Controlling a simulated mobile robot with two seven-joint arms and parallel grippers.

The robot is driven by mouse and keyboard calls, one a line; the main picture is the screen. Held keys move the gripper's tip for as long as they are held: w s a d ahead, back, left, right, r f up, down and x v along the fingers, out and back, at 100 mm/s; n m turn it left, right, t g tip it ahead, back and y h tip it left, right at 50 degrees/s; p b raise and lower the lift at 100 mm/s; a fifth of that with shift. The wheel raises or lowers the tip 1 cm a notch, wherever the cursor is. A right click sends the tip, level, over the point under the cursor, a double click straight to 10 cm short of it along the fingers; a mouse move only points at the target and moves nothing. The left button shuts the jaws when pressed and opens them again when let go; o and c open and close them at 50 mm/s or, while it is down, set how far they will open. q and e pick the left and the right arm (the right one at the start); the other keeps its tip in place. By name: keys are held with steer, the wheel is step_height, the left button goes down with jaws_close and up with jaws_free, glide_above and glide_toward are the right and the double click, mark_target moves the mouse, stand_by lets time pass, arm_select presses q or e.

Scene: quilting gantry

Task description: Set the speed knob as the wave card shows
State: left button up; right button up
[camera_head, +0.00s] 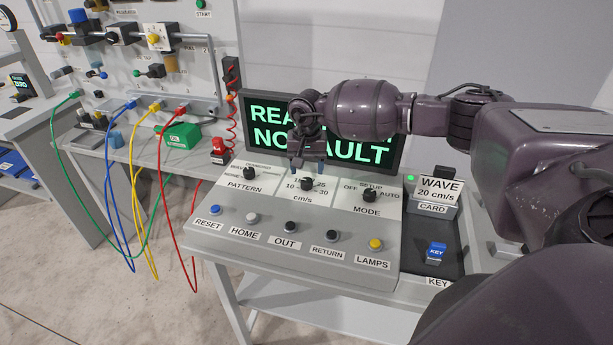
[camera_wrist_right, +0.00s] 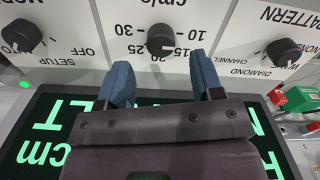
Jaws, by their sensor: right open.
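The speed knob (camera_head: 307,184) is a round black knob on the sloped panel, above the cm/s label. It also shows in the right wrist view (camera_wrist_right: 160,40), with 10, 15 and 30 legible around it; I cannot tell surely where its pointer stands. The wave card (camera_head: 438,190) stands in its holder at the panel's right and reads WAVE 20 cm/s. My right gripper (camera_head: 308,168) is over the speed dial, pointing down. In the right wrist view its two blue-tipped fingers (camera_wrist_right: 163,80) are apart, with the knob ahead between them and nothing held. My left gripper is not seen.
The pattern knob (camera_head: 249,173) and mode knob (camera_head: 370,195) flank the speed knob. A row of buttons, including blue RESET (camera_head: 215,210) and yellow LAMPS (camera_head: 376,244), lies in front. A screen (camera_head: 262,122) stands behind. A blue key (camera_head: 436,252) sits at right.

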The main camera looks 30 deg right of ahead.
mark_target(307, 180)
steer(key=shift+f, duration=2.15)
steer(key=c, duration=0.9)
